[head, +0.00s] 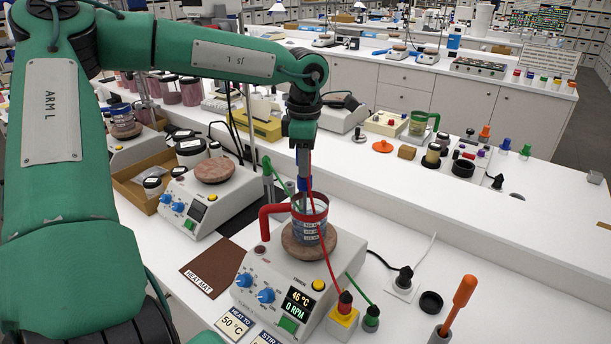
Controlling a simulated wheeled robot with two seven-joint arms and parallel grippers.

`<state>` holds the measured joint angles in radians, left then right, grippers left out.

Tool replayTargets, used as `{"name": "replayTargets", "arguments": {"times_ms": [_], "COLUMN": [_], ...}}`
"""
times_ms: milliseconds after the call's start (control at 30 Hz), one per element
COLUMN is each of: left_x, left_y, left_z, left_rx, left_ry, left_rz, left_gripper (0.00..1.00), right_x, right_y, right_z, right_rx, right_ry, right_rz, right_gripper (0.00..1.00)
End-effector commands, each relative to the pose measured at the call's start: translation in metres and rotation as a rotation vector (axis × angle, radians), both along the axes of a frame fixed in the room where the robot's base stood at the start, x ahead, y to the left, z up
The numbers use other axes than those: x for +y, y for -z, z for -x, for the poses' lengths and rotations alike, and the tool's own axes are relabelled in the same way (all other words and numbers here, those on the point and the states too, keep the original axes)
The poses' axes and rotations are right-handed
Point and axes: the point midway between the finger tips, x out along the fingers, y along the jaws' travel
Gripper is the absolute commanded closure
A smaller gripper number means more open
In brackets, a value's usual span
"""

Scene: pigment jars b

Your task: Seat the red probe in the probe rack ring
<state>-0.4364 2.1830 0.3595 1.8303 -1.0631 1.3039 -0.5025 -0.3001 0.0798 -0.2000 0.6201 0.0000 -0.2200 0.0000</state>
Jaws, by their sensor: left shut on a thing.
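My left gripper (303,182) points straight down over a clear beaker (310,226) with a red rim and red handle. The beaker stands on the round top of the front hotplate (300,290). The gripper is shut on the upper part of a thin probe, mostly hidden by the fingers and beaker. A red cable (326,243) runs from the gripper down to a red plug on a yellow block (343,318), so this looks like the red probe. A green probe (267,166) stands just left of the gripper. I cannot make out the rack ring clearly. My right gripper is out of view.
The hotplate display reads 46 °C and 0 RPM. A second hotplate (212,199) stands behind left. A brown heat mat (213,267) lies on the left. A green plug (371,317), a black ring (430,302) and an orange-handled tool (460,295) stand right; white bench lies between.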

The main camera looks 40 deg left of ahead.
Motion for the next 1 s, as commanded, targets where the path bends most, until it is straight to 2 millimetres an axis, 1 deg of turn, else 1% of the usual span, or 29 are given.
{"name": "replayTargets", "arguments": {"times_ms": [1000], "left_x": [0.0], "left_y": [-0.015], "left_z": [0.0], "left_rx": [0.0], "left_ry": [0.0], "left_rz": [0.0], "left_gripper": [1.0], "right_x": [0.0], "right_y": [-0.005], "right_z": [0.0], "right_rx": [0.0], "right_ry": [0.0], "right_rz": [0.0], "right_gripper": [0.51]}}
